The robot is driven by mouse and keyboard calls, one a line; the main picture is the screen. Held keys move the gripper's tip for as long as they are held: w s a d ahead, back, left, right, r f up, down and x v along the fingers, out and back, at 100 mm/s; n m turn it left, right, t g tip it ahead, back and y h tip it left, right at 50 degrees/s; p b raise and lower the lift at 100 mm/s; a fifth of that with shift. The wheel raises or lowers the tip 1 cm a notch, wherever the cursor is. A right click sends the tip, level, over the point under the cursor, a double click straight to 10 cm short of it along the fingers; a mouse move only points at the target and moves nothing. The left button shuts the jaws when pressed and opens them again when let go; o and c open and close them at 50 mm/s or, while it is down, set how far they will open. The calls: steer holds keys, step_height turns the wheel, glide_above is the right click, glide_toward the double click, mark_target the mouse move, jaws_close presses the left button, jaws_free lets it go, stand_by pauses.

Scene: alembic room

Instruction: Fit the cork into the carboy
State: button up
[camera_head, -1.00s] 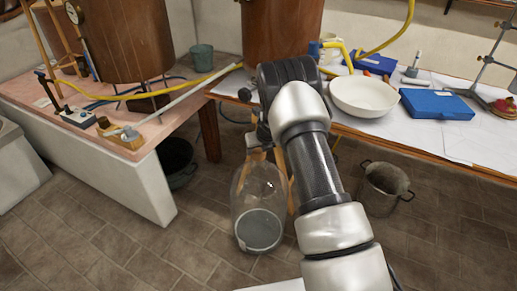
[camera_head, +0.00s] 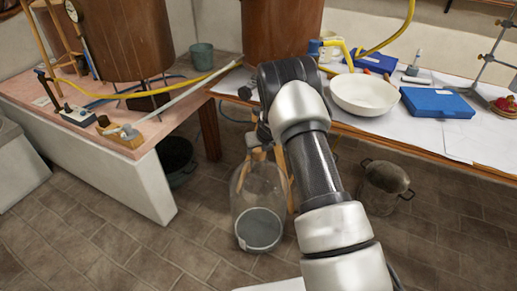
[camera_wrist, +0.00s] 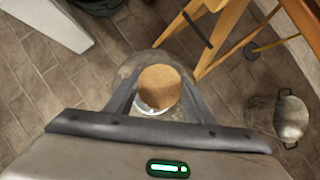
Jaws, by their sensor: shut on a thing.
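The carboy (camera_head: 258,210) is a large clear glass vessel standing upright on the floor in front of the bench. In the wrist view its glass (camera_wrist: 128,68) shows around and below the cork. The cork (camera_wrist: 159,86) is a round, light brown stopper. My gripper (camera_wrist: 160,98) is shut on it, one finger on each side.
Wooden bench legs (camera_wrist: 212,45) stand close behind the carboy. A metal pot (camera_head: 384,182) is on the floor to the right, and a dark bucket (camera_head: 176,162) is under the left bench. A white bowl (camera_head: 364,95) and blue case (camera_head: 437,103) sit on the right bench. The front floor is clear.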

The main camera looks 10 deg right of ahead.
steer(key=shift+f, duration=0.6)
stand_by(1.8)
steer(key=o, duration=1.5)
steer(key=shift+r, duration=0.2)
steer(key=shift+r+p, duration=3.15)
steer(key=shift+r, duration=0.25)
